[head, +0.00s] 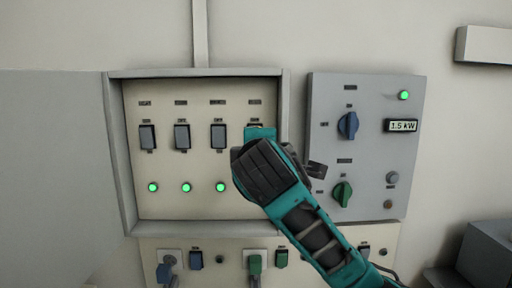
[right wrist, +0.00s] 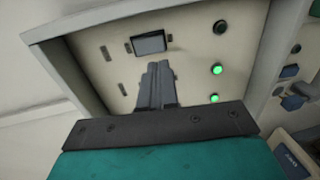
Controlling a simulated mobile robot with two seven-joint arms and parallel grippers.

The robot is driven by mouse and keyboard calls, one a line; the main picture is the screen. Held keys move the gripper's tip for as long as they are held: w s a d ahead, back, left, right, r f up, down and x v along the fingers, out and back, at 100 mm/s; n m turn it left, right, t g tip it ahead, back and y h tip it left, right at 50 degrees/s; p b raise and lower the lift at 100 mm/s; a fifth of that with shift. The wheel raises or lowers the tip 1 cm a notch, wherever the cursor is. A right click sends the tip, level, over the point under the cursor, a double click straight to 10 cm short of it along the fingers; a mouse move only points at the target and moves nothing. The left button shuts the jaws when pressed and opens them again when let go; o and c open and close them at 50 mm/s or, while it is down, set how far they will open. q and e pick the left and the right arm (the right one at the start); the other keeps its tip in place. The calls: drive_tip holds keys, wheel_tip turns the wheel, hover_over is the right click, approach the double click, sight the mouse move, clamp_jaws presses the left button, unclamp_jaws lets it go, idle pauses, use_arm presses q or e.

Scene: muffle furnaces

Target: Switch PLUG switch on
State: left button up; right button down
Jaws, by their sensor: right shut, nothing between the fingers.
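An open switch box (head: 115,155) in the head view holds a row of dark rocker switches. Three show clearly at the left, with lit green lamps below them. My right gripper covers most of the fourth switch (head: 254,125) and its lamp. The switch labels are too small to read. In the right wrist view, my right gripper (right wrist: 158,66) is shut and empty, its fingertips just beside a rocker switch (right wrist: 150,42); I cannot tell if they touch. The lamp (right wrist: 220,27) in line with this switch is dark. My left gripper is out of view.
A grey panel (head: 365,100) with a blue knob (head: 348,125), a green knob (head: 342,193) and a 1.5 kW display stands to the right. A socket strip (head: 222,262) with plugs runs below. The box's raised rim (head: 287,105) borders the switches.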

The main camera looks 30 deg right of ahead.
drive_tip(key=x, duration=0.7)
drive_tip(key=shift+w+d, duration=0.2)
drive_tip(key=shift+w, duration=0.05)
drive_tip(key=shift+w+d+f+t+h+b, duration=0.15)
drive_tip(key=shift+t+h+b, duration=0.3)
drive_tip(key=shift+b, duration=0.3)
